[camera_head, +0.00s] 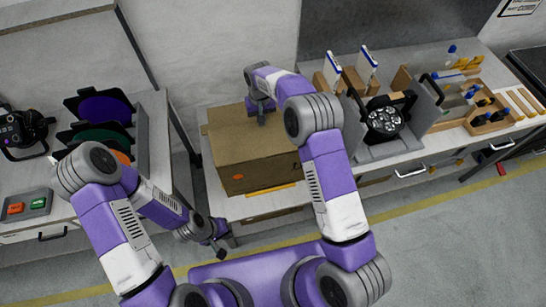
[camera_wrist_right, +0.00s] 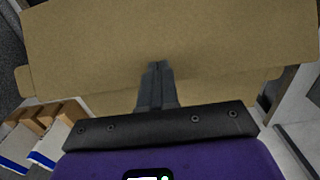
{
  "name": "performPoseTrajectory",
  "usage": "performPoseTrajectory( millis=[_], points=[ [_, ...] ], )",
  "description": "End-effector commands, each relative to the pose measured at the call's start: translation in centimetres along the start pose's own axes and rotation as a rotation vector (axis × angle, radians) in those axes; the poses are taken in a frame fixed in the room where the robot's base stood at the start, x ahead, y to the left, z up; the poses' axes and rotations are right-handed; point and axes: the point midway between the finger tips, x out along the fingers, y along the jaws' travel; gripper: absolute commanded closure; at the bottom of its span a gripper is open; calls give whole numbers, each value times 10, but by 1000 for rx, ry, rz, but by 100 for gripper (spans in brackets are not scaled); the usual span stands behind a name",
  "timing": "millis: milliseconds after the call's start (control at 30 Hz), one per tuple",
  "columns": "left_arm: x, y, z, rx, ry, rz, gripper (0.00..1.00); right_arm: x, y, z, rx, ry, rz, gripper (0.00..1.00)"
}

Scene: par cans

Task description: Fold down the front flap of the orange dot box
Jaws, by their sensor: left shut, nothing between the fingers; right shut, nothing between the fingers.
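The brown cardboard box (camera_head: 255,172) stands on the bench in the middle of the head view. A small orange dot (camera_head: 238,177) is on its front face. My right gripper (camera_head: 262,119) is shut and empty at the box's top, pointing down. In the right wrist view its closed fingertips (camera_wrist_right: 157,66) lie against or just above brown cardboard (camera_wrist_right: 180,35). I cannot tell whether they touch it, nor clearly separate the front flap from the other panels. My left gripper (camera_head: 222,251) is shut and empty, low in front of the bench, apart from the box.
A black round lamp (camera_head: 385,119) and upright boards stand right of the box. A wooden tray (camera_head: 485,120) with tools is farther right. The wall is close behind.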

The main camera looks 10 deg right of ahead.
Motion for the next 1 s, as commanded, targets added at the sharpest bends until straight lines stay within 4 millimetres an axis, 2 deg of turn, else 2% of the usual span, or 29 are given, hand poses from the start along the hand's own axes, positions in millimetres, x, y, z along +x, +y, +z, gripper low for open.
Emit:
performPoseTrajectory(
  millis=[1000],
  points=[
    [30, -11, -1, 0, 0, 0, 100, 50, 0, 0, 0, 0, 0, 100]
  ],
)
